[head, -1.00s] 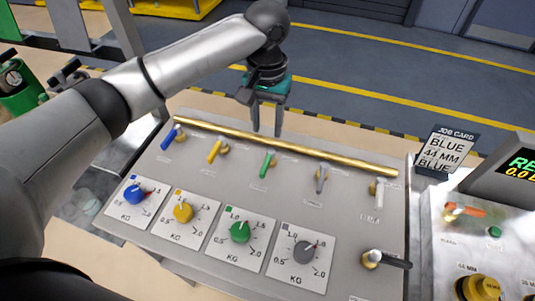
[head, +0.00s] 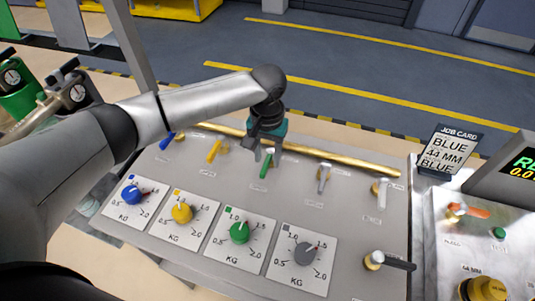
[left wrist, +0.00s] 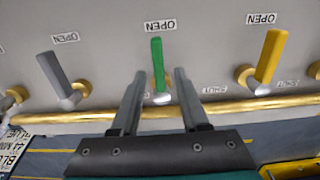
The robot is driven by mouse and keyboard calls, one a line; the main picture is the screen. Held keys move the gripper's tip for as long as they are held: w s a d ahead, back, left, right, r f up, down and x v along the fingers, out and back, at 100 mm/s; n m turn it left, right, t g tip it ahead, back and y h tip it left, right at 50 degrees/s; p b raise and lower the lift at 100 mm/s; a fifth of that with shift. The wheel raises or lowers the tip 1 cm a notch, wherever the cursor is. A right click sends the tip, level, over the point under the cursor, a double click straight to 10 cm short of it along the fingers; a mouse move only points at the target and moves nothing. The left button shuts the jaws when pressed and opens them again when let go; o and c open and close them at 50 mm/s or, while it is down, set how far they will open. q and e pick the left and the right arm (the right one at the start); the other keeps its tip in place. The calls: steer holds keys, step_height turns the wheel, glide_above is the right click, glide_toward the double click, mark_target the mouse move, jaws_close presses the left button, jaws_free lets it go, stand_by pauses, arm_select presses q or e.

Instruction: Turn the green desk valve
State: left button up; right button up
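The green desk valve has a green lever (head: 265,167) on the sloping grey desk panel, just in front of the brass pipe (head: 345,165). In the left wrist view the green lever (left wrist: 157,63) points straight toward its OPEN label (left wrist: 160,26). My left gripper (head: 264,155) is above the valve. In the left wrist view its two fingers (left wrist: 157,82) are apart, one on each side of the valve's metal stem, with gaps to the lever. The fingers partly hide the valve base. My right gripper is not in view.
A yellow lever (head: 214,151) and a blue lever (head: 168,141) are left of the green one, grey (head: 323,176) and white (head: 382,192) levers right. Dials, including a green one (head: 239,233), lie nearer. A job card (head: 450,150) stands right.

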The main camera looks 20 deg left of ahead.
arm_select(q)
jaws_close()
stand_by(1.2)
